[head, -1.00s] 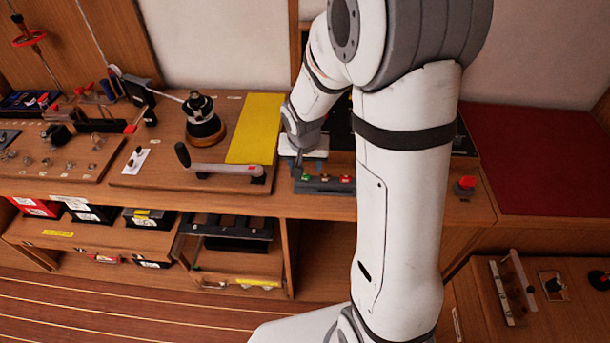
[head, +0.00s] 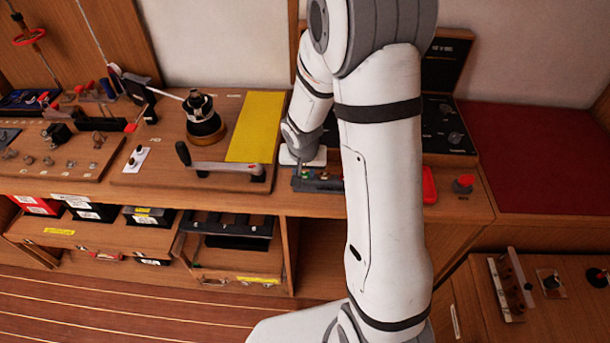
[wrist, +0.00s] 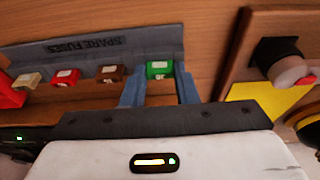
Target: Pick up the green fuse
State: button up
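The green fuse (wrist: 159,69) sits at the right end of the spare fuses rack (wrist: 100,43) in the wrist view. My gripper (wrist: 160,72) is open, with one blue-grey finger on each side of the fuse and small gaps showing. I cannot tell how deep the fingertips reach around it. In the head view my gripper (head: 304,164) is over the left end of the rack (head: 318,186), and the green fuse is mostly hidden there.
A crank handle (head: 220,168) and a yellow panel (head: 255,127) lie left of the rack. A red button (head: 464,184) is to the right.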

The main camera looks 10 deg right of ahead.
jog(key=c, duration=0.5)
jog(key=shift+r, duration=0.1)
notch_tip(320, 180, up, 10)
jog(key=shift+f+b, duration=0.1)
jog(key=shift+b, duration=0.35)
